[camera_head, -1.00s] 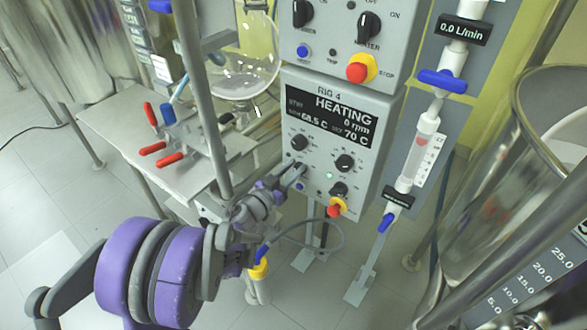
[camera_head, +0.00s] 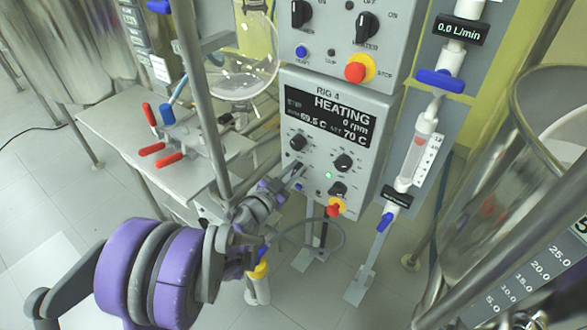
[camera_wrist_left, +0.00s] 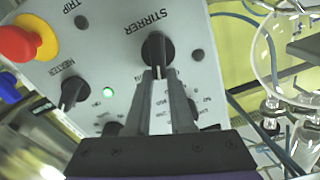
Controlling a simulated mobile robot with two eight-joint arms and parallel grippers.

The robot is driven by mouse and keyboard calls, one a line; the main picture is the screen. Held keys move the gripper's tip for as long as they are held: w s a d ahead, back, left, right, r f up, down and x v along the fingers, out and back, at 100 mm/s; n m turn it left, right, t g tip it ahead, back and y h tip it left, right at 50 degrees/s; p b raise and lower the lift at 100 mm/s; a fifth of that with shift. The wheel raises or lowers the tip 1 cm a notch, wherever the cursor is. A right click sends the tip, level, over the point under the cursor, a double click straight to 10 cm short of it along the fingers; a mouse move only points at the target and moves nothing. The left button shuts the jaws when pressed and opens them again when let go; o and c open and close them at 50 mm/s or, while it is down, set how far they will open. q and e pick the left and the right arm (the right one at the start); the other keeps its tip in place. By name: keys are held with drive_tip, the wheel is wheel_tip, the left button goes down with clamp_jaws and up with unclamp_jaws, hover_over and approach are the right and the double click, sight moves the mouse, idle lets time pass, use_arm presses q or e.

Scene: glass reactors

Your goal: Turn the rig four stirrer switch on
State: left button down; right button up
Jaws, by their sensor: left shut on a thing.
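The rig four panel (camera_head: 310,162) faces me below another control box. Its display (camera_head: 327,118) reads HEATING and a set value of 70 C; the rpm digits are hard to read. My left gripper (camera_head: 297,174) is at the lower left of this panel. In the left wrist view the black stirrer switch (camera_wrist_left: 157,50) stands beside an upside-down STIRRER label. The fingers of my left gripper (camera_wrist_left: 158,76) are shut on its handle, which runs roughly up and down in that picture. In the head view the gripper mostly hides the switch. My right gripper is out of view.
The heater switch (camera_wrist_left: 73,93), a lit green lamp (camera_wrist_left: 109,93) and a red stop button (camera_wrist_left: 17,43) are close by on the panel. A metal post (camera_head: 206,100) stands left of the panel. A flow tube (camera_head: 420,150) with blue valves stands right.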

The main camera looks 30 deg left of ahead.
use_arm(q)
drive_tip(key=shift+s+d+f+m, duration=0.1)
drive_tip(key=shift+d+f+m, duration=0.15)
drive_tip(key=shift+m, duration=1.1)
drive_tip(key=shift+w+d+f+m, duration=0.15)
drive_tip(key=shift+f+m, duration=0.1)
drive_tip(key=shift+m, duration=1.15)
drive_tip(key=shift+s+d+f+m, duration=0.15)
drive_tip(key=shift+d+f+m, duration=0.1)
drive_tip(key=shift+m, duration=1.1)
drive_tip(key=c, duration=0.8)
unclamp_jaws()
drive_tip(key=shift+a, duration=0.15)
drive_tip(key=s, duration=1)
drive_tip(key=shift+s+a, duration=0.35)
